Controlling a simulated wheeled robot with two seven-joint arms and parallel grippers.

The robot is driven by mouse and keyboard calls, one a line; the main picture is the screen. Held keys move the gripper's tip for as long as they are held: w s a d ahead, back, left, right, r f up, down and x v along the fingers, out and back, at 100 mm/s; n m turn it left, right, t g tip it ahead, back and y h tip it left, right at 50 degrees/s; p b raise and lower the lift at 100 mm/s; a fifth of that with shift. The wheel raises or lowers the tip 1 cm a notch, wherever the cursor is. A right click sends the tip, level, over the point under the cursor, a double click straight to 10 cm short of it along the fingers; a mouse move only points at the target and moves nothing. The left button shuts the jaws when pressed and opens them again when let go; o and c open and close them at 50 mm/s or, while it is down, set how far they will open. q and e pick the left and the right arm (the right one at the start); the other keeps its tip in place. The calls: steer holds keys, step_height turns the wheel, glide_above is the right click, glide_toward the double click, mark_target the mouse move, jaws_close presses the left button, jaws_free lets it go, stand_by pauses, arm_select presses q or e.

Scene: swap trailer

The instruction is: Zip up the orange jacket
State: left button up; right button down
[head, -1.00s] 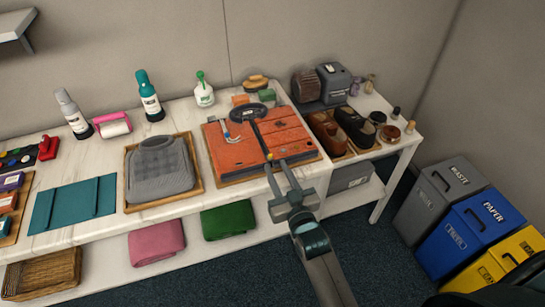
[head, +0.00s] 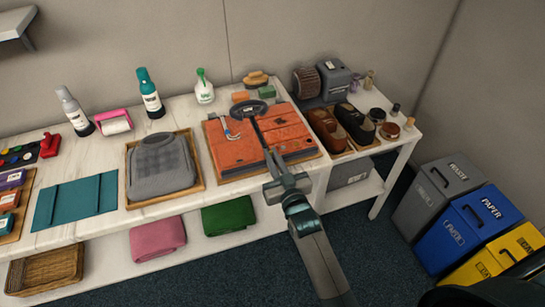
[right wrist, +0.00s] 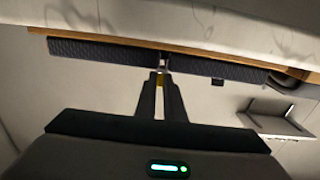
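The orange jacket (head: 228,150) lies flat on a wooden tray (head: 212,168) at the right end of the long table. A dark hood or collar (head: 246,109) is at its far end, and a dark zip strip (head: 258,132) runs down its middle towards me. My right gripper (head: 270,154) is at the near end of this strip. The jacket's dark near edge (right wrist: 100,51) shows just beyond, with a narrow gap at the fingers. My left gripper is out of view.
A grey folded garment (head: 160,165) on a tray lies to the left. A side table with brown shoes (head: 325,130) stands close on the right. A blue-handled tool (head: 230,133) lies on the jacket. Waste bins (head: 440,195) stand at the right.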

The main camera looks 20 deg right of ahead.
mark_target(263, 143)
steer(key=w+b, duration=0.1)
steer(key=w, duration=0.3)
steer(key=w+b, duration=0.1)
steer(key=w, duration=0.3)
steer(key=shift+w+a+f+b, duration=0.15)
steer(key=shift+w+f+b, duration=0.05)
steer(key=shift+w+b, duration=0.15)
steer(key=shift+w+r, duration=0.1)
steer(key=shift+w, duration=0.4)
steer(key=c, duration=1.8)
jaws_free()
steer(key=shift+s, duration=0.1)
